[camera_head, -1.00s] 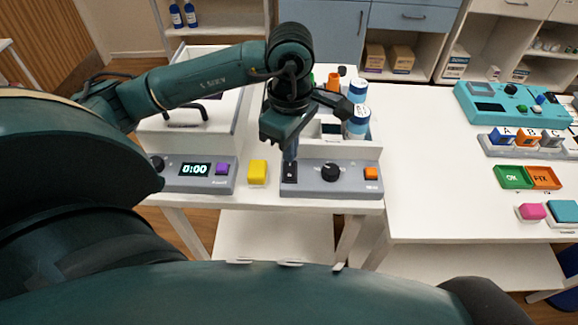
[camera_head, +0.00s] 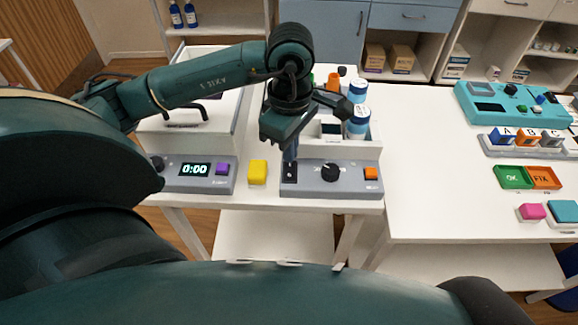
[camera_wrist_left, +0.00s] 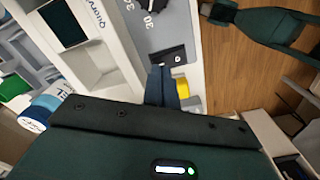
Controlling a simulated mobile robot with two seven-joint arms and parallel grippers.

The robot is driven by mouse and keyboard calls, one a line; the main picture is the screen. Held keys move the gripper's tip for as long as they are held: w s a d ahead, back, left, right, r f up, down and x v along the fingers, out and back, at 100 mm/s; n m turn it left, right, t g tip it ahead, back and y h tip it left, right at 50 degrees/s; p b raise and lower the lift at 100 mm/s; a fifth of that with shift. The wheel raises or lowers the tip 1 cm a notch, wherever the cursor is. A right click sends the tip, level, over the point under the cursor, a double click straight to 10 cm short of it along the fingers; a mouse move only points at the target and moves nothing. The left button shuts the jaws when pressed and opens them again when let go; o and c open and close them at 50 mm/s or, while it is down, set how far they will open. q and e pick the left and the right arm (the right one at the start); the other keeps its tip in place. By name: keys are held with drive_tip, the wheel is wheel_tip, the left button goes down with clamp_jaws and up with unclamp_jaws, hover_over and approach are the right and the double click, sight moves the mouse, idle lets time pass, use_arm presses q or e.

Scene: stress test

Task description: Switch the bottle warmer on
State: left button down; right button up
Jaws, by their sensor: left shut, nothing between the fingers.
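The bottle warmer appears to be the grey-fronted unit (camera_head: 326,191) with a white tub behind it holding white-and-blue bottles (camera_head: 357,122). Its panel has a small black switch (camera_head: 289,172) at the left, a black dial (camera_head: 330,172) and an orange button (camera_head: 371,174). My left gripper (camera_head: 290,156) is shut and empty, pointing down just above and behind the switch. In the left wrist view its fingertips (camera_wrist_left: 162,74) end close beside the switch (camera_wrist_left: 178,56); whether they touch it is unclear. The switch's on or off position cannot be read. My right gripper is out of view.
A yellow block (camera_head: 258,172) stands just left of the warmer. Further left is another unit with a display (camera_head: 195,170) reading 0:00 and a purple button (camera_head: 222,169). The right table (camera_head: 430,180) holds a teal device (camera_head: 510,104) and coloured blocks; its near left part is clear.

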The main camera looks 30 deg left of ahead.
use_arm(q)
drive_tip(key=shift+f+b, duration=1.05)
idle(0.8)
drive_tip(key=shift+r+p, duration=2.05)
drive_tip(key=shift+r, duration=1.55)
drive_tip(key=shift+f, duration=0.1)
